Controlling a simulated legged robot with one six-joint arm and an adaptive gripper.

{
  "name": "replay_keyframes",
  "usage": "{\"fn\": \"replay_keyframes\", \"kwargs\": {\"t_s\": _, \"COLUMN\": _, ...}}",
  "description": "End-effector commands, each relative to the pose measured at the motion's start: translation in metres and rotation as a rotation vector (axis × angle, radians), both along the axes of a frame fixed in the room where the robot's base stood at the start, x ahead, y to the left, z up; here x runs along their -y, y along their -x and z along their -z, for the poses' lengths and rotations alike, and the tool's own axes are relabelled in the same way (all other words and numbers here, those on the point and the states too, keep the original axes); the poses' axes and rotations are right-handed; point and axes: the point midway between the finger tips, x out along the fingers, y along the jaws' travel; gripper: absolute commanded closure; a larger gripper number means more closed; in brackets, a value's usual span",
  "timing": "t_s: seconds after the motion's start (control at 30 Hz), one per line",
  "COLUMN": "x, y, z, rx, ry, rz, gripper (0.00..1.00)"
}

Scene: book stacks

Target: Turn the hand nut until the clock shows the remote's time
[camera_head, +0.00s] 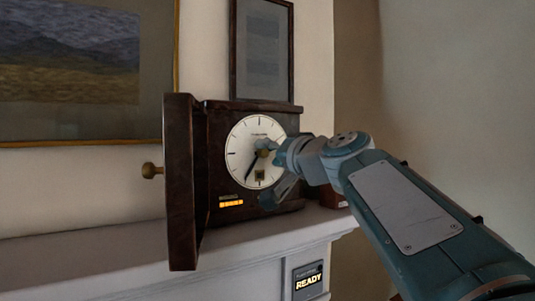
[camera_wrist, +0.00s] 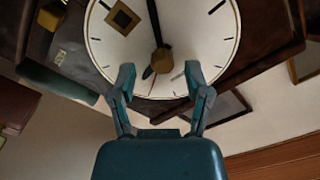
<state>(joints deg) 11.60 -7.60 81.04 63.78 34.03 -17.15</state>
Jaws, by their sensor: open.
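The clock (camera_head: 215,150) is a dark wooden case on the mantel, its glazed-front door swung open. Its white dial (camera_head: 240,140) faces me, with a black hand (camera_head: 249,172) pointing to the lower left. The brass hand nut (camera_wrist: 162,60) sits at the dial's centre in the wrist view, with a long black hand running up from it. My gripper (camera_wrist: 160,74) is open, its two fingertips apart on either side of and just below the nut. In the head view my gripper covers the dial's right part. No remote can be made out.
An orange-lit strip (camera_head: 231,203) is on the case. A panel reading READY (camera_head: 308,281) is on the mantel (camera_head: 110,255) front. Framed pictures (camera_head: 75,60) hang behind.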

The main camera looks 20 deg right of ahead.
Motion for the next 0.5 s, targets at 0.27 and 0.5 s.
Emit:
{"fn": "replay_keyframes", "kwargs": {"t_s": 0.27, "x": 0.020, "y": 0.055, "z": -0.001, "rx": 0.004, "ry": 0.000, "rz": 0.005, "gripper": 0.37}}
{"fn": "replay_keyframes", "kwargs": {"t_s": 0.5, "x": 0.034, "y": 0.093, "z": 0.000, "rx": 0.002, "ry": -0.001, "rz": 0.005, "gripper": 0.37}}
